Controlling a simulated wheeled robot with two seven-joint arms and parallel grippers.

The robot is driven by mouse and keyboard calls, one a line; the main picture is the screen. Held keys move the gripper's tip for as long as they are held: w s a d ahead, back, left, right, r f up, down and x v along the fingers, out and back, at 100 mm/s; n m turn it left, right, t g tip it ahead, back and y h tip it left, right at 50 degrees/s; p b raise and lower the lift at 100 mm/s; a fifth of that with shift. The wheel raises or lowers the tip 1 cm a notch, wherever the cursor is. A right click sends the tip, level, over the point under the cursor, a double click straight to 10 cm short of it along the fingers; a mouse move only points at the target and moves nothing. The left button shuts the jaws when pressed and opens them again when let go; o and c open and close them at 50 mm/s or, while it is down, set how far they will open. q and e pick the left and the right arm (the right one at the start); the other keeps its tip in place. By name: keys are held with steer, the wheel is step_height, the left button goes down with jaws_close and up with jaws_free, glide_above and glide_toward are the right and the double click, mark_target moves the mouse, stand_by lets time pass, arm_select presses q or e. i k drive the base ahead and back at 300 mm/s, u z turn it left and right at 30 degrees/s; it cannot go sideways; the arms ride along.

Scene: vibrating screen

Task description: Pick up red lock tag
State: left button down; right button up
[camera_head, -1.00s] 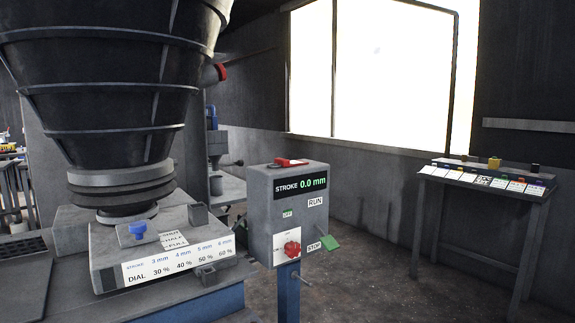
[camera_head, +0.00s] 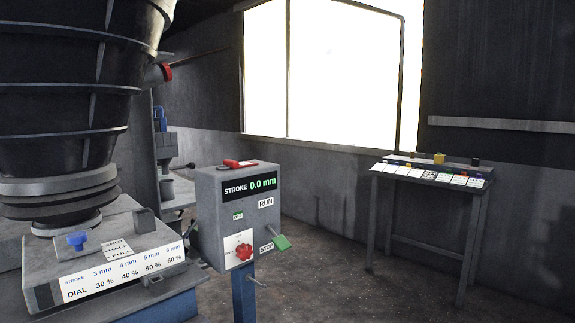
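A red lock tag (camera_head: 238,163) lies flat on top of the grey control box (camera_head: 238,212), left of the middle of the head view. The box shows a "STROKE 0.0 mm" display, a red knob (camera_head: 244,251) and a green paddle (camera_head: 281,242). Neither of my grippers is in the head view.
A large dark ribbed hopper (camera_head: 70,90) and a machine base with a stroke/dial label (camera_head: 120,272) and blue knob (camera_head: 77,240) fill the left. A side table (camera_head: 470,204) with labelled cards and small blocks stands at the right wall. Floor between box and table is clear.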

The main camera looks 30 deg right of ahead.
mark_target(228, 164)
steer(key=z, duration=1.85)
steer(key=i, duration=2.8)
steer(key=u, duration=3.55)
